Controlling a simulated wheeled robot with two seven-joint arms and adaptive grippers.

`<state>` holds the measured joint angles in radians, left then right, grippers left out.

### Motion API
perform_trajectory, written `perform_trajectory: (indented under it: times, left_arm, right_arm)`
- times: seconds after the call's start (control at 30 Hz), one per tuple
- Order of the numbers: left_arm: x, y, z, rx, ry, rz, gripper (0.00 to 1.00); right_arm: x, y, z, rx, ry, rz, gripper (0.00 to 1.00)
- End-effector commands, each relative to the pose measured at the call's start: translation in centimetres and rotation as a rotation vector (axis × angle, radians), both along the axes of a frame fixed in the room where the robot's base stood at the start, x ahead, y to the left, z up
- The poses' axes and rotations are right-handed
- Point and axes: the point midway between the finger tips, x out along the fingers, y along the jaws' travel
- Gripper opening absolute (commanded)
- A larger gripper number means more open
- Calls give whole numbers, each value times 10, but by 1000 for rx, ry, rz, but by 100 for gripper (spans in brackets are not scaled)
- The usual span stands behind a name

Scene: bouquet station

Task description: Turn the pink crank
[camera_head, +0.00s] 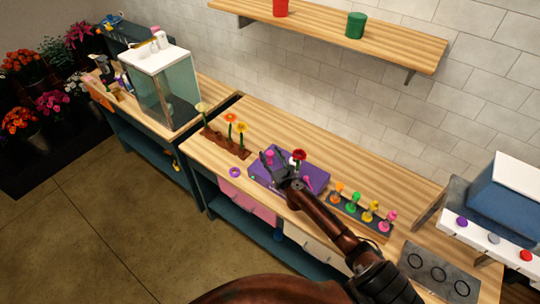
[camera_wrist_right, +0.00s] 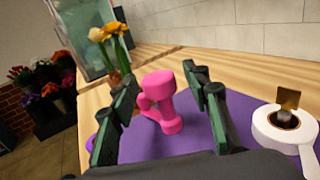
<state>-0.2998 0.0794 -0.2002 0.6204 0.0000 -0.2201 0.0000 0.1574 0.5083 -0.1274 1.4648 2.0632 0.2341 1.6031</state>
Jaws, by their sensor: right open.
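The pink crank (camera_wrist_right: 160,98) stands on the purple box (camera_wrist_right: 180,138) in the right wrist view, with a rounded knob at the top and a thick lower part. In the head view its pink top (camera_head: 269,155) shows beside my gripper on the purple box (camera_head: 318,167). My right gripper (camera_head: 271,160) reaches over the box from the lower right. In the right wrist view the gripper (camera_wrist_right: 160,82) is open, with one finger on each side of the crank. I see no clear contact. My left gripper is not in view.
A white round fitting with a handle (camera_wrist_right: 277,136) sits right of the crank. In the head view a red flower (camera_head: 299,155) stands behind my gripper, a soil tray with flowers (camera_head: 226,145) lies left, and colored knobs (camera_head: 355,202) lie right. A purple ring (camera_head: 235,172) lies nearby.

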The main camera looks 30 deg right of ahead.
Motion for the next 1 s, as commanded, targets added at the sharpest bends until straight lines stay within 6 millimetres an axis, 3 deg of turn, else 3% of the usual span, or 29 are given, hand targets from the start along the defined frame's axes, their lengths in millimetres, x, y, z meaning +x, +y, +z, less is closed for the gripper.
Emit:
perform_trajectory:
  times: [0.3, 0.9, 1.0]
  left_arm:
    - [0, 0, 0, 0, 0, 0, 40]
    - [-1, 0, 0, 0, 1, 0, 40]
    - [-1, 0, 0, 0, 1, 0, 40]
  right_arm:
    - [3, 0, 0, -1, 0, 1, 44]
    - [3, 0, 0, -1, 0, 0, 2]
    - [3, 0, 0, -1, 0, -2, 2]
